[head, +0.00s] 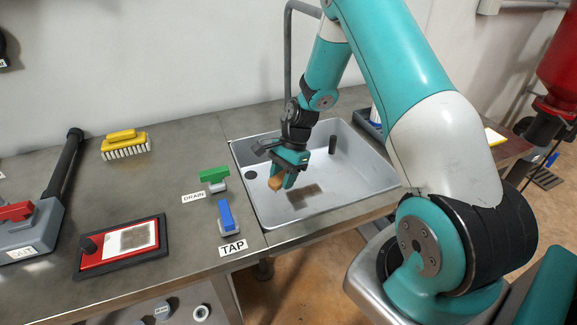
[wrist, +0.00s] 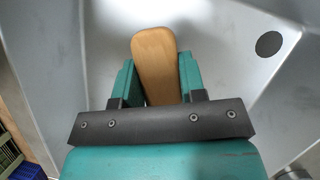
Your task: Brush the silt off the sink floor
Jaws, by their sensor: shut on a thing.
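My gripper (head: 282,178) is inside the grey sink (head: 350,150), pointing down near its left side. It is shut on a tan wooden piece (head: 276,183) with a rounded end. In the wrist view the wooden piece (wrist: 154,58) sits between the two teal fingers (wrist: 157,82); no bristles show on it. A brown silt patch (head: 304,196) lies on the sink floor, just right of and nearer than the gripper. The silt cannot be made out in the wrist view.
A dark upright post (head: 332,145) stands in the sink. A green DRAIN lever (head: 214,174) and a blue TAP lever (head: 226,215) sit left of the sink. A yellow brush with white bristles (head: 125,147) and a red-framed panel (head: 125,241) are on the counter.

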